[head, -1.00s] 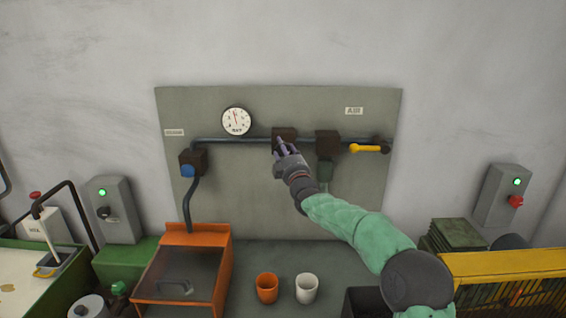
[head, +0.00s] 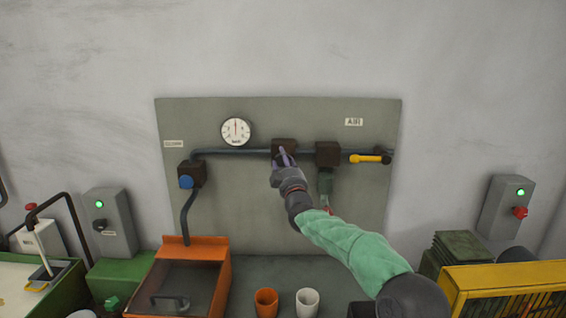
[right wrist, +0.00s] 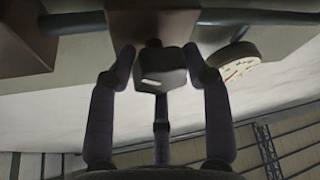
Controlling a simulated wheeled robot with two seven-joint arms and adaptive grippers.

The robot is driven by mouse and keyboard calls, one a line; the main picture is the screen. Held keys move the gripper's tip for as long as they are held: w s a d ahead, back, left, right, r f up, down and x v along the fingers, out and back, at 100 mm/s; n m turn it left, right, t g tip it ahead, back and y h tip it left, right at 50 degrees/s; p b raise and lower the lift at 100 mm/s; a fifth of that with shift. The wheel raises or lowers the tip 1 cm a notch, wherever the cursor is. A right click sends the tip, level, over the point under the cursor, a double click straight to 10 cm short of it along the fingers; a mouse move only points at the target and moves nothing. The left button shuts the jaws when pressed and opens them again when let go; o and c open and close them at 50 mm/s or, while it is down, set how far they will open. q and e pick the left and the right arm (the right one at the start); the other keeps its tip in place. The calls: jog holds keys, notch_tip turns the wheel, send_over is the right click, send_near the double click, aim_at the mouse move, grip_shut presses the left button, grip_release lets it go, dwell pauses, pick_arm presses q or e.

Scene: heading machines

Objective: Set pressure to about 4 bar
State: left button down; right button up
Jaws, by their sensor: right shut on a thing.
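A round white pressure gauge (head: 236,131) sits on the grey panel, its needle pointing about straight up; the numbers are too small to read. It also shows at an angle in the right wrist view (right wrist: 237,62). A dark brown regulator block (head: 284,145) is on the pipe right of the gauge. My right gripper (head: 283,161) is at the block's underside. In the right wrist view, its fingers are around a dark square knob (right wrist: 160,70) under the block (right wrist: 152,24), shut on it. My left gripper is out of view.
A second brown block (head: 328,153) and a yellow valve handle (head: 370,159) are right of the regulator. A blue knob (head: 186,182) is at the left. An orange cup (head: 266,302) and a white cup (head: 307,301) stand below.

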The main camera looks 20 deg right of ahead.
jog(key=o, duration=1)
jog(key=shift+w+d+f, duration=0.1)
jog(key=shift+f, duration=0.5)
jog(key=shift+o, duration=0.6)
jog(key=shift+d, duration=0.15)
jog(key=shift+r, duration=0.25)
jog(key=v, duration=1.2)
